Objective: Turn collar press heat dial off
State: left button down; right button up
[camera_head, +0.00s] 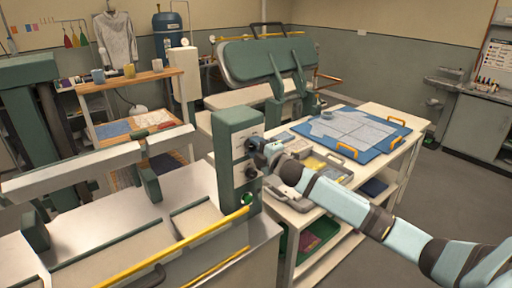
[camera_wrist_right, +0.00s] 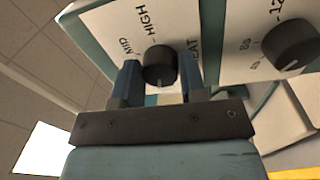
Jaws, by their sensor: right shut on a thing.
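The collar press control box (camera_head: 228,135) is a green post with a pale front panel. My right gripper (camera_head: 257,148) reaches its upper front from the right and covers the dial there. In the right wrist view the black heat dial (camera_wrist_right: 159,65) sits on a white panel marked HIGH and HEAT, with another partly legible label. The blue fingers of the right gripper (camera_wrist_right: 160,80) are on either side of this dial, shut on it. The dial's pointer setting cannot be read clearly. My left gripper is not in view.
A second black dial (camera_wrist_right: 289,45) with numbers sits beside the heat dial; a green button (camera_head: 247,198) is lower on the post. A yellow bar (camera_head: 190,243) runs along the press front. A white table (camera_head: 400,150) with a blue mat (camera_head: 398,134) stands behind my right arm.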

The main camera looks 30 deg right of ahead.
jog(key=shift+r+n, duration=0.15)
jog(key=shift+n, duration=1.85)
jog(key=o, duration=0.9)
jog(key=shift+s+d+f+b, duration=0.2)
jog(key=shift+s+b, duration=0.35)
jog(key=shift+s, duration=1.7)
jog(key=shift+s+d+f+b, duration=0.1)
jog(key=shift+s+d+b, duration=0.35)
jog(key=shift+s, duration=1.85)
jog(key=shift+s+d+f+b, duration=0.15)
jog(key=shift+s+b, duration=0.55)
jog(key=shift+s, duration=1.55)
